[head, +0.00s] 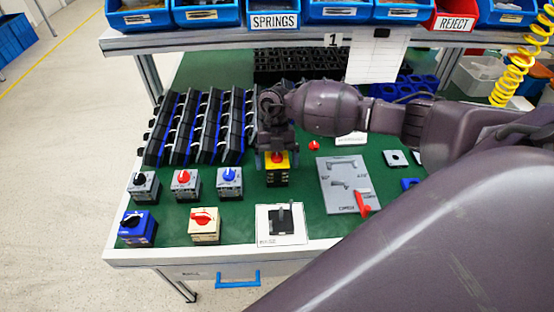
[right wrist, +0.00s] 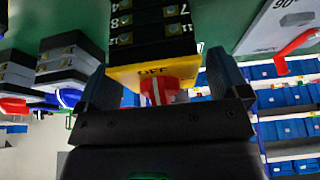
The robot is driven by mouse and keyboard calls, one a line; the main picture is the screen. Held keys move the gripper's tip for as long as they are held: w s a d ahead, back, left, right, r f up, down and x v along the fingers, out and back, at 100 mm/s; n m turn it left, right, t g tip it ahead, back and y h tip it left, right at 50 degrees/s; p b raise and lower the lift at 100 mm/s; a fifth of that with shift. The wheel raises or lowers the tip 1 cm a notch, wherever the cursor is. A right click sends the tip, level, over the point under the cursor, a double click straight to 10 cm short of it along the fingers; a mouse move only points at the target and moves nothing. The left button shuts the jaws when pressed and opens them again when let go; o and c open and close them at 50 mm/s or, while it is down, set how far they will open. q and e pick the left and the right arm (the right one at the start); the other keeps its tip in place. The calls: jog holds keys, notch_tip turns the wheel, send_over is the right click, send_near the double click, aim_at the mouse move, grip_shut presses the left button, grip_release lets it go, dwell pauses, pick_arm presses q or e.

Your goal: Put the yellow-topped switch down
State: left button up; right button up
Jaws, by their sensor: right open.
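The yellow-topped switch (head: 277,172) has a black body, a yellow top plate and a red knob. It stands upright at the middle of the green table top (head: 315,200). My right gripper (head: 276,158) is just above it, pointing down, with a finger on either side of the yellow plate. My left gripper is not in view.
Several other switches, such as the red-knobbed one (head: 205,226), stand to the left. A black-knobbed switch (head: 281,221) sits on a white card in front. A grey panel (head: 343,184) lies to the right. Black racks (head: 200,125) stand behind left.

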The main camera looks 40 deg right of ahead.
jog(key=shift+r, duration=0.15)
jog(key=v, duration=1.2)
jog(key=shift+s, duration=0.2)
